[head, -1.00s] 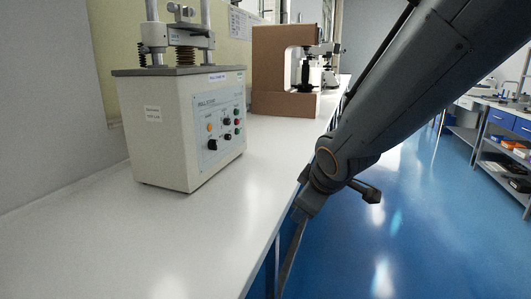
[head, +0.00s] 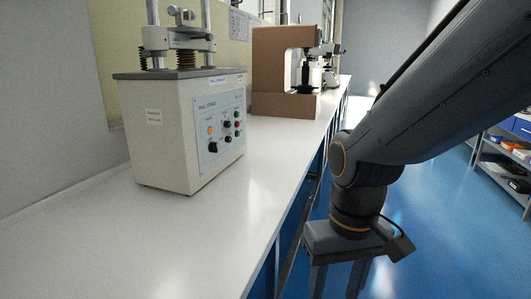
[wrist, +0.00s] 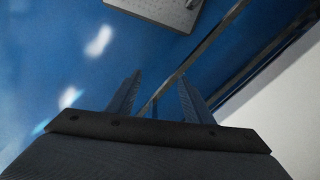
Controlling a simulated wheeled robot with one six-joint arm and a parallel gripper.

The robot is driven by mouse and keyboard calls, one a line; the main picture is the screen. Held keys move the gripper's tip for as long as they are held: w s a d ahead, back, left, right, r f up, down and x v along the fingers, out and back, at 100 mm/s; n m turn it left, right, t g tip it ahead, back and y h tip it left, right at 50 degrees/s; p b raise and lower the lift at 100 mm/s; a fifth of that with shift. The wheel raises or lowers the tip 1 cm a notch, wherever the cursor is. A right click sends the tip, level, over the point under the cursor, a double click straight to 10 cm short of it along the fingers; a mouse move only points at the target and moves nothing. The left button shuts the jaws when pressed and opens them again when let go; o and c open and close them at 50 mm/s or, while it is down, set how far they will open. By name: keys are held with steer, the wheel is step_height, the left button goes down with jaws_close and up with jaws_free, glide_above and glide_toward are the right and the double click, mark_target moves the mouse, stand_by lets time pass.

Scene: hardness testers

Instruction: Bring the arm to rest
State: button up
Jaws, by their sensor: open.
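My arm (head: 430,110) reaches in from the upper right of the head view and bends down at the wrist. My gripper (head: 338,279) points down over the blue floor, just right of the white bench's front edge. Its two fingers are apart with nothing between them. The wrist view also shows the gripper (wrist: 158,92), with both fingers spread and empty over the floor. The lower ends of the fingers run close to the bottom of the head view.
The white bench (head: 110,245) fills the left. A cream tester with buttons (head: 165,130) stands on it, with a brown tester (head: 265,75) farther back. Blue floor (head: 440,240) lies open at the right. A shelf with boxes (head: 510,165) stands at the far right.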

steer(key=d+r+m+p, duration=0.2)
steer(key=d+r+p, duration=0.5)
steer(key=p, duration=0.6)
steer(key=shift+s+d+r, duration=0.2)
steer(key=shift+s+r, duration=0.05)
steer(key=shift+r, duration=0.1)
steer(key=shift+c, duration=0.2)
